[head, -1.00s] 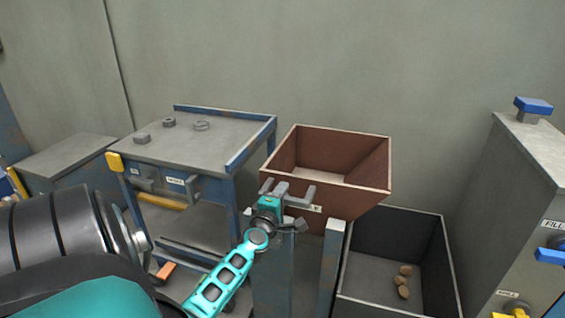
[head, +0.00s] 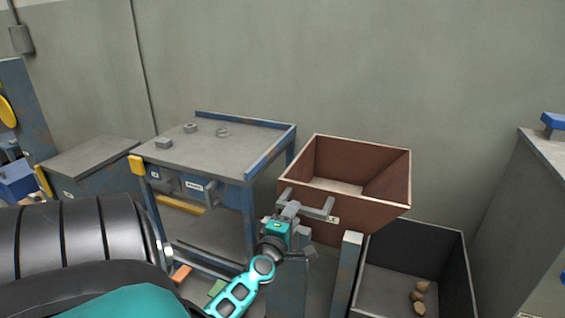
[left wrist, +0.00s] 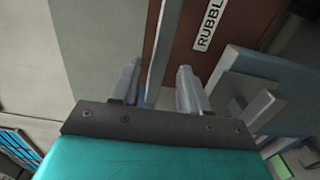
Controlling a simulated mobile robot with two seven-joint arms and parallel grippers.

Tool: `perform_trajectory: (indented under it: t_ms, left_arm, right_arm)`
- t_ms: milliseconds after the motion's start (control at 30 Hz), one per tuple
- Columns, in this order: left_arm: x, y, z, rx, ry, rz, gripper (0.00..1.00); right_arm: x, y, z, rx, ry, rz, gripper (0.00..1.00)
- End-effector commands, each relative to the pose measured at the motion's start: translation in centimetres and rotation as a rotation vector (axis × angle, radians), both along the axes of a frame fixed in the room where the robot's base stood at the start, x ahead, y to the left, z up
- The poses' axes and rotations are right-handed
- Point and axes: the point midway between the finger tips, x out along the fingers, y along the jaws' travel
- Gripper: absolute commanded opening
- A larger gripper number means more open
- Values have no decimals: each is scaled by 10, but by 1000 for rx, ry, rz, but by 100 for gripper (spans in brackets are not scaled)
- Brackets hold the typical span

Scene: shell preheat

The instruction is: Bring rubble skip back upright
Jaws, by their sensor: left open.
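The rubble skip (head: 368,212), a brown open box with a pale rim, sits between posts above a dark bin. Its mouth faces up and its rim runs roughly in line with the bench edges; I cannot tell a small tilt. My left gripper (head: 309,199) is open at the skip's front left, fingers towards its front wall. In the left wrist view, the skip (left wrist: 182,45) and its "RUBBL…" label lie beyond the parted fingers (left wrist: 158,85), with a pale edge running between them. I cannot tell whether they touch it. My right gripper is not in view.
The dark bin (head: 465,275) below holds a few brown lumps (head: 418,297). A grey post (head: 345,270) stands right of my gripper. A blue-framed bench (head: 215,150) with small parts stands left, a grey cabinet (head: 530,200) right.

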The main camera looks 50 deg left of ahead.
Motion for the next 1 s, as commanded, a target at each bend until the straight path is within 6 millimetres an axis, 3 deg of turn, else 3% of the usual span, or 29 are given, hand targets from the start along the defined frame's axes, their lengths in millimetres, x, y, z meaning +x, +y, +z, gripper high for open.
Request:
perform_trajectory:
  t_ms: [200, 400, 1000]
  left_arm:
    - [-40, -24, -1, 0, 2, 1, 45]
    - [-60, -36, -1, 1, 1, 1, 45]
    - [-65, -39, 0, 0, -1, 2, 45]
  right_arm:
    - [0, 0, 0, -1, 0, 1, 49]
    - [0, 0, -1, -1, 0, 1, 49]
    - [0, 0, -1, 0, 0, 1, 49]
